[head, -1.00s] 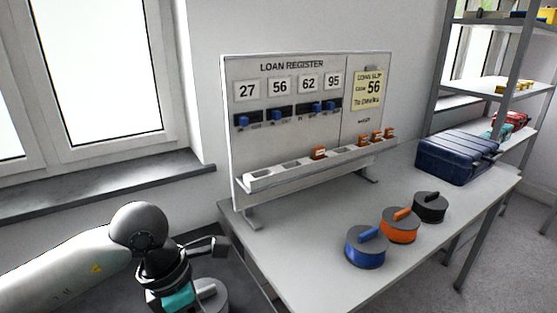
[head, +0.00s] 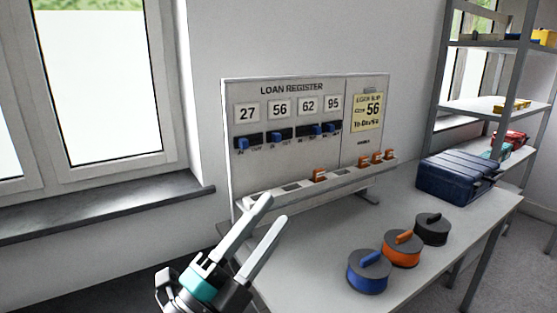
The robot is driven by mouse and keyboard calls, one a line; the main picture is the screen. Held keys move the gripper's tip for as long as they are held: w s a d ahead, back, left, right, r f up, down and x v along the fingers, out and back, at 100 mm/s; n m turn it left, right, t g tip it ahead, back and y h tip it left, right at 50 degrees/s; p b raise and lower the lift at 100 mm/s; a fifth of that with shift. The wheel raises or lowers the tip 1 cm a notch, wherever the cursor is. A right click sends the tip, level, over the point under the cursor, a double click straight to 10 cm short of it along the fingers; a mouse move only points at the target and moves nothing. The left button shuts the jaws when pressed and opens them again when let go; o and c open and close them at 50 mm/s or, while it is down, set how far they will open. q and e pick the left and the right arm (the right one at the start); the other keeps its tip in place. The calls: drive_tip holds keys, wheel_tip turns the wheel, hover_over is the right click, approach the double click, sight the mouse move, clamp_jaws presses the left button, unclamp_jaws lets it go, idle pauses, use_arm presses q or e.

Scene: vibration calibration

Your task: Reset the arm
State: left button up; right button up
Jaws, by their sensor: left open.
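My left gripper (head: 265,213) is in the lower middle of the head view, with two long pale fingers spread apart and nothing between them. It points up and to the right, in front of the left end of the loan register board (head: 245,180). From this view I cannot tell how far it is from the board's ledge. My right gripper is not in view.
The board stands on a grey table (head: 320,285), with blue sliders (head: 278,138) under number cards and orange tags (head: 319,175) on its ledge. Blue (head: 369,272), orange (head: 402,249) and black (head: 433,229) round weights and a dark blue case (head: 455,180) stand to the right. A shelf rack (head: 490,105) stands behind.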

use_arm(q)
drive_tip(key=a+f+n+g+y, duration=0.3)
drive_tip(key=a+f+n+y, duration=1)
drive_tip(key=f+n+y, duration=0.3)
drive_tip(key=s+a+f+n+g+h, duration=0.1)
drive_tip(key=s+f+n+g, duration=0.5)
drive_tip(key=s+f+g, duration=0.95)
drive_tip(key=s+f+t, duration=0.1)
drive_tip(key=s+f, duration=0.2)
drive_tip(key=f, duration=1)
drive_tip(key=s+f+t, duration=0.2)
drive_tip(key=s+f, duration=0.1)
drive_tip(key=f, duration=1)
drive_tip(key=s+a+f+g, duration=0.1)
drive_tip(key=s+a+f, duration=0.2)
drive_tip(key=s+f, duration=0.9)
drive_tip(key=shift+s+m, duration=0.3)
drive_tip(key=shift+s, duration=0.75)
